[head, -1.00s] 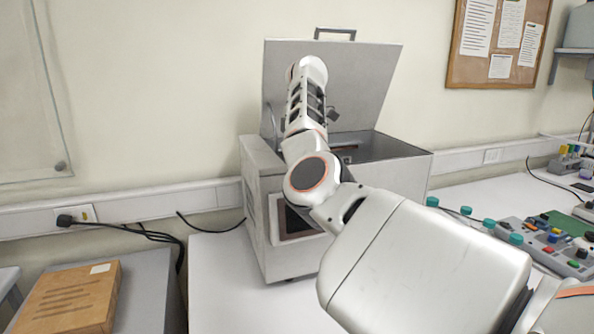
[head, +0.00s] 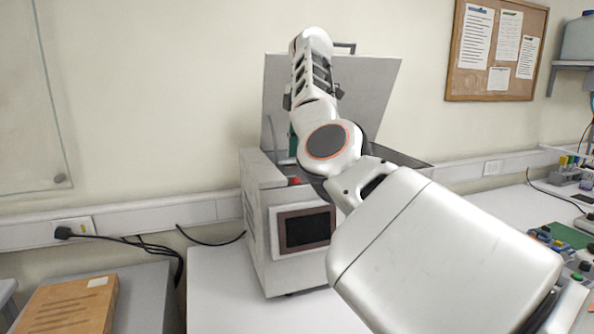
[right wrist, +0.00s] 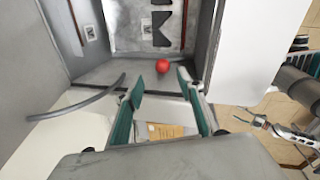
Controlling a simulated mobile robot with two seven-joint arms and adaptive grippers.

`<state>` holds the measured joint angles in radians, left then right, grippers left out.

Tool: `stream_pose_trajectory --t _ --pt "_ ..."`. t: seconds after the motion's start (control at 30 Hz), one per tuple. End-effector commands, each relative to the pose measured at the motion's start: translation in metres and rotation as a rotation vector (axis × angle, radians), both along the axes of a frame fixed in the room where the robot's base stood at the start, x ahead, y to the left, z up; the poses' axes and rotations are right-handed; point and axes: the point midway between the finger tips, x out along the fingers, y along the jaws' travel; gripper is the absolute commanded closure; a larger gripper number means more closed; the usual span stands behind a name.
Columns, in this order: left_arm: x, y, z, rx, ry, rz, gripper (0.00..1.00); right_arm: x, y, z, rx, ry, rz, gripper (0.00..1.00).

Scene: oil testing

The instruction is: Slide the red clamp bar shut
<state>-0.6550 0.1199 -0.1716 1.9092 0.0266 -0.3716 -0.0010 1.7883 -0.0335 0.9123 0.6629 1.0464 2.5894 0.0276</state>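The grey box-shaped tester (head: 262,205) stands on the white table with its lid (head: 375,85) raised. A red knob (head: 294,181), likely the end of the clamp bar, shows at the tester's top left edge. In the right wrist view the red knob (right wrist: 162,66) looks round, and the bar itself cannot be made out. My right gripper (right wrist: 157,82) is open, its teal fingers apart, with the knob just beyond and between the tips. It seems not to touch. My right arm hides part of the tester. A silvery forked shape (right wrist: 285,130) may be my left gripper; its state is unclear.
A cardboard box (head: 65,305) lies on the grey side table at left. A dark cable (head: 140,240) runs along the wall. A dark screen (head: 306,230) is on the tester's front. A grey tube (right wrist: 75,108) curves beside the gripper. Electronics stand at right.

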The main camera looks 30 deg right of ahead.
Motion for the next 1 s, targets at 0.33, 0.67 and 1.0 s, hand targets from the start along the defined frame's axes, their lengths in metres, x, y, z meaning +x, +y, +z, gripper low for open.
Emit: stream_pose_trajectory --t 0.33,0.67,1.0 --pt "0.0 0.0 0.0 0.0 -0.001 0.0 0.45 -0.006 0.0 0.029 -0.001 0.0 -0.001 0.62" --pt "0.001 0.0 0.0 0.0 -0.001 0.0 0.45 -0.006 0.0 0.029 -0.001 0.0 0.0 0.62" --pt "0.003 -0.001 0.002 -0.003 -0.007 0.0 0.45 -0.006 0.0 0.029 -0.001 0.0 0.0 0.62"
